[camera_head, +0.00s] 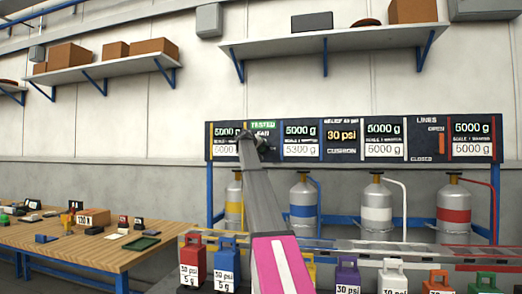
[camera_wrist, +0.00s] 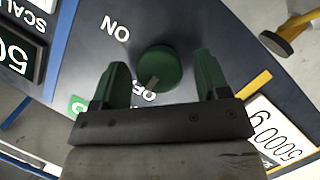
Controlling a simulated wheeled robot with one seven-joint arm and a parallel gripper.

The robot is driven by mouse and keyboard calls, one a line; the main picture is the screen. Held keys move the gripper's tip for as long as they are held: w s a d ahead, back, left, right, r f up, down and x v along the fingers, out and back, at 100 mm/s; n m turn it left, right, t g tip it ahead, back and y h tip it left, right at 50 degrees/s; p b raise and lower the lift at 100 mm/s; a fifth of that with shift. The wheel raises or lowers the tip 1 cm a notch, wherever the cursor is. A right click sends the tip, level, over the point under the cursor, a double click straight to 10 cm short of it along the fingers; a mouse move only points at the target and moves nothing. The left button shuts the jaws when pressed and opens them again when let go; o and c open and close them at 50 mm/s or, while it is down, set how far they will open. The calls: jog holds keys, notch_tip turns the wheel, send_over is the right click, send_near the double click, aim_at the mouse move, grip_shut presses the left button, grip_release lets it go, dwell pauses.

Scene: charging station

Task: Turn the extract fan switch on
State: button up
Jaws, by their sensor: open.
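The extract fan switch (camera_wrist: 160,64) is a round green knob on a dark panel face, seen in the wrist view. Its pale pointer mark lies on the side by the OFF lettering, which is partly covered. The ON lettering (camera_wrist: 115,27) is at the knob's upper left. My gripper (camera_wrist: 160,60) is open, with one green finger on each side of the knob; I cannot tell whether either touches it. In the head view my gripper (camera_head: 258,144) is at the dark panel (camera_head: 333,156), below the green FAN label (camera_head: 263,127), and the knob is hidden there.
Several scale displays and a red LINES lever (camera_head: 441,144) sit along the panel. Gas cylinders (camera_head: 303,200) stand below it. A rail (camera_head: 420,248) and coloured weights (camera_head: 347,275) are in front. A wooden table (camera_head: 80,245) with small items is at left.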

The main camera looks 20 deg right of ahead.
jog(key=shift+w+d+f, duration=0.1)
jog(key=shift+w+d, duration=0.05)
jog(key=c, duration=0.9)
jog(key=shift+c, duration=0.2)
